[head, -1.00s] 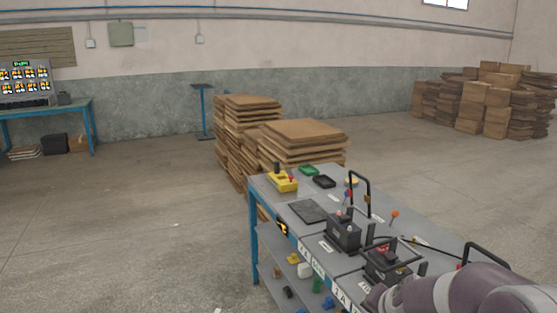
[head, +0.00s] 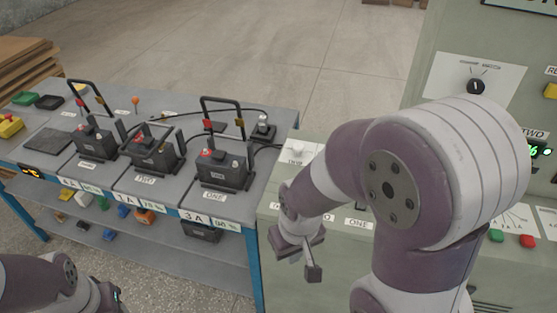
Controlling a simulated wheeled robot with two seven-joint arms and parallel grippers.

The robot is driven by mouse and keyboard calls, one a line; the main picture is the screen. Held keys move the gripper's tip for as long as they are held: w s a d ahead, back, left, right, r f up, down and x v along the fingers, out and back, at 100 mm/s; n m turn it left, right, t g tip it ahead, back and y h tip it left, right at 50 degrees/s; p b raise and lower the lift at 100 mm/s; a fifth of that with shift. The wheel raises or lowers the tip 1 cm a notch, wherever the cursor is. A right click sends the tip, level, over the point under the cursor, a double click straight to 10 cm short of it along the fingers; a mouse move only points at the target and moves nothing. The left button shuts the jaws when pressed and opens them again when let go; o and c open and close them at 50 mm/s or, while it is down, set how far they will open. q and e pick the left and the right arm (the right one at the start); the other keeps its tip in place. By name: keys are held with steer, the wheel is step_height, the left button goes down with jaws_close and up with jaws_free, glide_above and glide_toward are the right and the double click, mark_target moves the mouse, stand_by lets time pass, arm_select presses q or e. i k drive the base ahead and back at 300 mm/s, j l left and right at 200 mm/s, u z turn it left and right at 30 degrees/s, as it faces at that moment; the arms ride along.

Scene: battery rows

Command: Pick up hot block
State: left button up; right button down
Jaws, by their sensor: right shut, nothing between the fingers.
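Several dark battery blocks with black carrying handles stand in a row on the grey workbench (head: 190,112). The nearest block (head: 222,170) sits above a label reading ONE, the middle block (head: 152,153) above TWO, and a third block (head: 95,142) stands farther left. They have red and pale terminals on top. I cannot tell from the picture which one is hot. My right gripper (head: 313,266) is shut and empty, to the right of the nearest block and apart from it, in front of the grey-green cabinet. My left arm enters at the lower left, its fingers not visible.
The cabinet (head: 275,225) adjoins the bench's right end. A control panel (head: 435,70) with a knob and buttons rises at the right. A black cable plug (head: 263,128) stands on the bench. A lower shelf (head: 150,250) holds small coloured items. Open floor lies behind.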

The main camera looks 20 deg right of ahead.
mark_target(219, 168)
steer(key=z, duration=0.35)
steer(key=i+l+u, duration=0.15)
steer(key=u, duration=0.3)
steer(key=i+l+u, duration=0.15)
steer(key=u, duration=0.3)
steer(key=i+l+u, duration=0.1)
steer(key=l+u, duration=0.3)
steer(key=j, duration=0.1)
